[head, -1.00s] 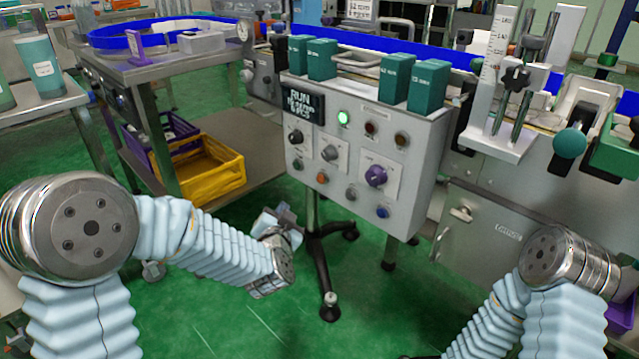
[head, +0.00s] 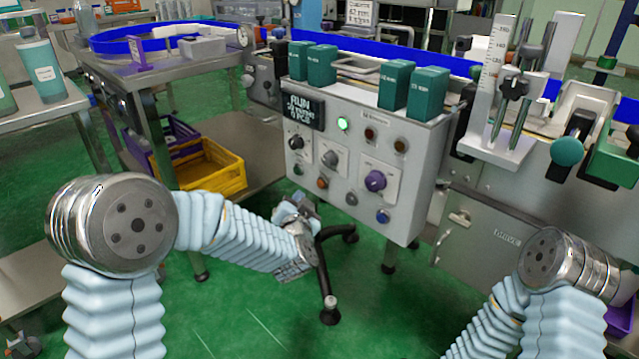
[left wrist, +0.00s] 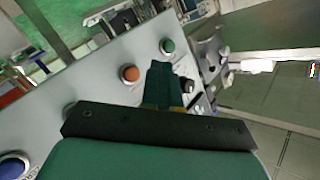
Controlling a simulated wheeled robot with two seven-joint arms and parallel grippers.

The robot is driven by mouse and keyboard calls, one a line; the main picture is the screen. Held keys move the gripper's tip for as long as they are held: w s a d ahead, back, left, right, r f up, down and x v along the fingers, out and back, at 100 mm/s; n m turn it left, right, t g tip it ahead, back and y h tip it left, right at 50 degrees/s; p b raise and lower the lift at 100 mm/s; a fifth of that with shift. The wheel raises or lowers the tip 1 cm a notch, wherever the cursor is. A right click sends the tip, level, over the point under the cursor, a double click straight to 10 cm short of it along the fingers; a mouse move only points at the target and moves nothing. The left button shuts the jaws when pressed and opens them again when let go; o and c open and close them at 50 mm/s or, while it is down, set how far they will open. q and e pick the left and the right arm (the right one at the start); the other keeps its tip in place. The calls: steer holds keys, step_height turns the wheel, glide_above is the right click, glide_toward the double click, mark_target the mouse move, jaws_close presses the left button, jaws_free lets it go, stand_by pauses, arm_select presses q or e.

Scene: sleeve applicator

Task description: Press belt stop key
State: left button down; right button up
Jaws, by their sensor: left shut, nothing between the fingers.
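The control panel (head: 342,205) is a grey box with a lower row of keys: a green key (head: 298,169), an orange key (head: 322,183), a grey key (head: 351,199) and a blue key (head: 383,216). Their labels are too small to read, so I cannot tell which is marked belt stop. My left gripper (head: 293,203) is shut and empty, low in front of the panel's left part. In the left wrist view its dark fingertips (left wrist: 163,75) appear just beside the orange key (left wrist: 130,73), below the green key (left wrist: 168,46). Contact is not visible. My right gripper is out of view.
Above the keys are a RUN display (head: 303,111), a lit green lamp (head: 343,124), a black knob (head: 297,142), a grey knob (head: 330,158) and a purple knob (head: 375,180). Several green boxes (head: 396,84) stand on top. A yellow crate (head: 210,175) sits left on a shelf.

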mark_target(321, 184)
arm_select(q)
steer(key=shift+w+d+p, duration=0.35)
steer(key=shift+w+d, duration=0.8)
steer(key=shift+w, duration=0.25)
steer(key=shift+w+d, duration=0.1)
stand_by(1.0)
steer(key=shift+w+d, duration=0.2)
steer(key=shift+w, duration=0.05)
steer(key=shift+w+d, duration=0.25)
steer(key=shift+w, duration=0.05)
stand_by(0.7)
stand_by(0.3)
steer(key=shift+s+a, duration=0.55)
steer(key=shift+s, duration=0.1)
